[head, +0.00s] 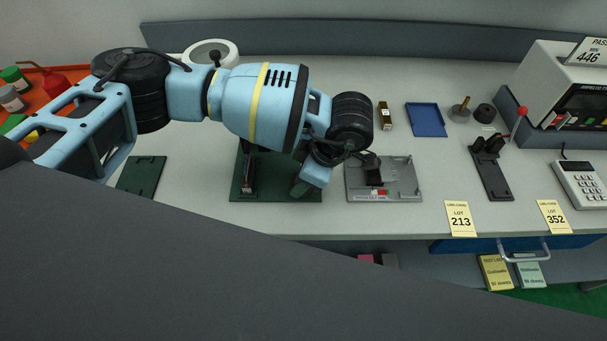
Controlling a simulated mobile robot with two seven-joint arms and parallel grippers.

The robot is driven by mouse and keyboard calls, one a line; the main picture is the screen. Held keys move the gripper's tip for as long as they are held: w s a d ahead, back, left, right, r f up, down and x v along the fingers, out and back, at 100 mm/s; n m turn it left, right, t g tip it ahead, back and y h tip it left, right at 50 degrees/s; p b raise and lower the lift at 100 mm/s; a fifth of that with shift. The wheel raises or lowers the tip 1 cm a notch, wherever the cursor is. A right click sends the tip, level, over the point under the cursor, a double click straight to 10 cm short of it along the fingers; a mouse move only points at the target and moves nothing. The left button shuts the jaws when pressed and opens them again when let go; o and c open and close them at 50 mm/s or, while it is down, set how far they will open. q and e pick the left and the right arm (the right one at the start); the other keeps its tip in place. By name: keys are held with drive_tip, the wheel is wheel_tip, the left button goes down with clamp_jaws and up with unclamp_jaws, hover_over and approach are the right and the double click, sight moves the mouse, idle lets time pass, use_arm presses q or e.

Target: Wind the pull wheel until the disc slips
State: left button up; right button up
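My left arm comes in from the left and reaches over the bench. Its gripper (372,172) points down at the left part of a grey fixture plate (403,182); its fingertips are too small and dark to tell whether they are open or shut. A small red piece (380,192) shows on the plate just below the gripper. A dark green base (285,191) with an upright dark part (249,172) stands left of the plate, partly hidden by the arm. I cannot clearly make out the pull wheel or the disc. My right gripper is not in view.
A blue tray (426,119), a black lever fixture (490,172), a white instrument (545,85) and a calculator (580,186) are to the right. Yellow lot cards (460,218) lie at the front edge. A green plate (142,176) lies left.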

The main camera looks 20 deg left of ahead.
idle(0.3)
use_arm(q)
drive_tip(key=o, duration=1)
drive_tip(key=v, duration=0.8)
drive_tip(key=shift+s+f, duration=0.1)
drive_tip(key=shift+f, duration=0.05)
